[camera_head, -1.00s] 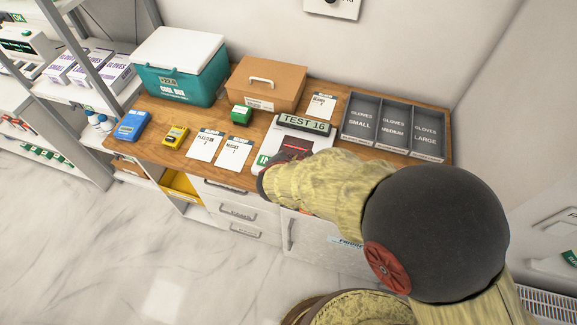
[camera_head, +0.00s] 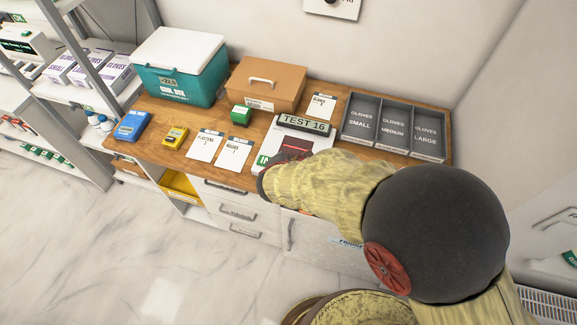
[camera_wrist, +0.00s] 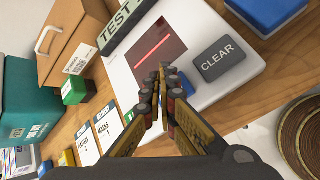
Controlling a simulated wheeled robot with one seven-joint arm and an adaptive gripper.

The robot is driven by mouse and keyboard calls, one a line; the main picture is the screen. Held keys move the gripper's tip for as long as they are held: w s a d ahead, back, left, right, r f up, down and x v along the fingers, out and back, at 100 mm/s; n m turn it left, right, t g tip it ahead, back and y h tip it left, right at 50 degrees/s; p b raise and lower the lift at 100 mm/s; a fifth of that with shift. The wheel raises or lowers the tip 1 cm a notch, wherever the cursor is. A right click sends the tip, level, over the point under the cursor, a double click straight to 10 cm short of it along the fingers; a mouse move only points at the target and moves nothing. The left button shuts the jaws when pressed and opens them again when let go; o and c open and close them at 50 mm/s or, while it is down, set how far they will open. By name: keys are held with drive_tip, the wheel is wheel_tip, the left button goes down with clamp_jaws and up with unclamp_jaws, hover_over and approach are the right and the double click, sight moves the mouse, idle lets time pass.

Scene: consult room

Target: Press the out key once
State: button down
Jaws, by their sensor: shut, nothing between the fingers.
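The white device (camera_head: 287,132) on the wooden counter has a "TEST 16" display (camera_head: 304,123) and a dark window, crossed by a red line in the wrist view (camera_wrist: 153,47). Its green key marked "IN" (camera_head: 262,160) shows at the front left in the head view. In the wrist view a grey "CLEAR" key (camera_wrist: 217,59) is right of my gripper (camera_wrist: 166,76). A blue patch (camera_wrist: 187,84) shows right beside the fingertips, mostly hidden, with no readable label. No "OUT" label is readable. My gripper is shut and empty over the device's front; contact cannot be told.
Grey glove trays (camera_head: 346,145) stand right of the device. Left are a green block (camera_head: 241,116), label cards (camera_head: 205,146), a yellow gadget (camera_head: 175,136) and a blue gadget (camera_head: 132,125). Behind are a cardboard box (camera_head: 266,83) and a teal cool box (camera_head: 178,84).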

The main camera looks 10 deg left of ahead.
drive_tip(key=shift+f+b, duration=1)
drive_tip(key=shift+b, duration=0.25)
idle(0.8)
drive_tip(key=shift+r, duration=0.15)
drive_tip(key=shift+r+p, duration=0.55)
drive_tip(key=shift+r, duration=0.25)
drive_tip(key=shift+r, duration=0.1)
drive_tip(key=shift+r+p, duration=1.7)
drive_tip(key=shift+r, duration=0.8)
